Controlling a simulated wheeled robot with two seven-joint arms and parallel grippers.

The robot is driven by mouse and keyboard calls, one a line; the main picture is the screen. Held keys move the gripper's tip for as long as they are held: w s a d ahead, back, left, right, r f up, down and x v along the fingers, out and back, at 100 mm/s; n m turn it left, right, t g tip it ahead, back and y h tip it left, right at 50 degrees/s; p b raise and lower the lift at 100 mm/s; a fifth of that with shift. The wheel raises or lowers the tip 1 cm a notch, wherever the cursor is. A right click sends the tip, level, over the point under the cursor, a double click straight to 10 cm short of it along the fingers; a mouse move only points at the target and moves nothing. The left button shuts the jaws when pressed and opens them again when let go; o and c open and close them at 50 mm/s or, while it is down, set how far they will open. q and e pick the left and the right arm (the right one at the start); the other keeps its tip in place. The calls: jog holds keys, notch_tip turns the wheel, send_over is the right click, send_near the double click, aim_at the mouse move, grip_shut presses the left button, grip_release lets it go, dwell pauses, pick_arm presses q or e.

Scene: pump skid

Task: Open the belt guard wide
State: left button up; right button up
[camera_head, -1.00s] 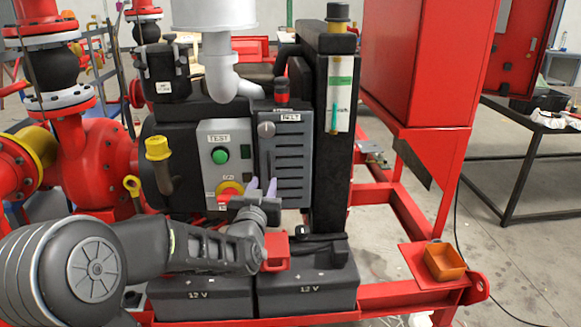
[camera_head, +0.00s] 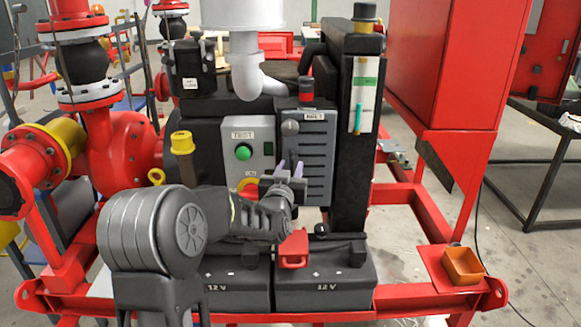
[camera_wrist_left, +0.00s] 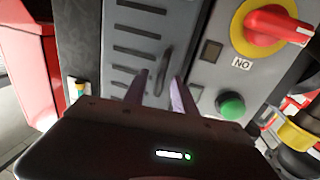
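The belt guard (camera_head: 316,160) is a dark grey slatted panel with a small label above it. It looks closed, lying flat against the machine beside the grey control box. It also shows in the left wrist view (camera_wrist_left: 140,35), with a dark bar handle (camera_wrist_left: 165,70) along its edge facing the control box. My left gripper (camera_head: 290,168) is in front of the guard's control-box side. In the wrist view its two purple fingers (camera_wrist_left: 159,92) are apart, with the handle just beyond the gap between them. Contact cannot be told. My right gripper is not in view.
The control box carries a green button (camera_head: 243,152) and a red switch on a yellow disc (camera_wrist_left: 278,25). Two 12 V batteries (camera_head: 325,288) sit below. A red cabinet (camera_head: 445,60) stands to the right, and an orange tray (camera_head: 463,266) lies on the frame.

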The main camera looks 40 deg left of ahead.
pick_arm(q)
jog(key=shift+w, duration=0.1)
jog(key=shift+c, duration=0.5)
grip_shut()
dwell(0.9)
